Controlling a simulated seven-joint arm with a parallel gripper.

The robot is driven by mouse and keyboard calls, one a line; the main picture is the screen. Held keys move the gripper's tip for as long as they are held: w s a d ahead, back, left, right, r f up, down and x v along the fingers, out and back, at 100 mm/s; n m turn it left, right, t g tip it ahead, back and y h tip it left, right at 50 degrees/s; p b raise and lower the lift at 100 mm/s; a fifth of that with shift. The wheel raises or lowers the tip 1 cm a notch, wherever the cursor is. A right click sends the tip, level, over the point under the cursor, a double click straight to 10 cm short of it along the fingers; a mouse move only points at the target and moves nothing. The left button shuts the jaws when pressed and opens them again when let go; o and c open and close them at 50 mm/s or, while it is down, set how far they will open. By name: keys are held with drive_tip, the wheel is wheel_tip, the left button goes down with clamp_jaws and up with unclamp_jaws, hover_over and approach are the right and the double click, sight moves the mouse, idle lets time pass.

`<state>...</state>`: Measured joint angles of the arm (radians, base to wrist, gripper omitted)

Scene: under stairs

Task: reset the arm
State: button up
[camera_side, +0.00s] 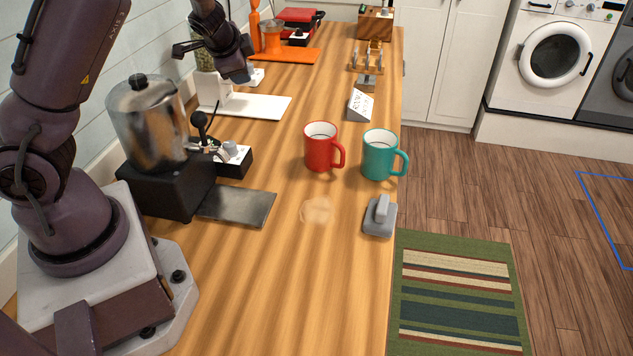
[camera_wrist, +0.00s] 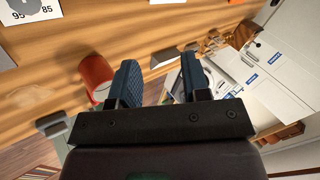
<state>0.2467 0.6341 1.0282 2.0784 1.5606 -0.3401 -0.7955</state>
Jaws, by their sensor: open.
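My gripper (camera_side: 212,58) is up in the air over the far left part of the wooden counter (camera_side: 290,270), above a white board, in the side view. Its two dark fingers stand apart in the wrist view (camera_wrist: 160,75), with nothing held between them. A red mug (camera_side: 318,150) stands upright on the counter, and it also shows left of the fingers in the wrist view (camera_wrist: 93,72). A teal mug (camera_side: 380,157) stands upright to its right, near the counter edge. My gripper is apart from both mugs.
A metal canister on a black base (camera_side: 150,125) stands at the left. A grey block with a handle (camera_side: 379,218) lies near the right edge. A white card (camera_side: 360,104), a spice-like rack (camera_side: 368,62) and orange items (camera_side: 272,42) stand farther back. The near counter is clear.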

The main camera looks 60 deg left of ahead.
drive_tip(key=s+d+r+n+h, duration=0.1)
drive_tip(key=s+d+r, duration=0.3)
drive_tip(key=d, duration=0.5)
drive_tip(key=s+d+r+n+h, duration=0.2)
drive_tip(key=s+d+r, duration=0.3)
drive_tip(key=s+d, duration=0.2)
drive_tip(key=s+d+r+n+h, duration=0.1)
drive_tip(key=s+d+r, duration=0.4)
drive_tip(key=d, duration=0.6)
drive_tip(key=shift+s+r+h, duration=0.2)
drive_tip(key=shift+r+h, duration=0.05)
drive_tip(key=shift+h, duration=0.45)
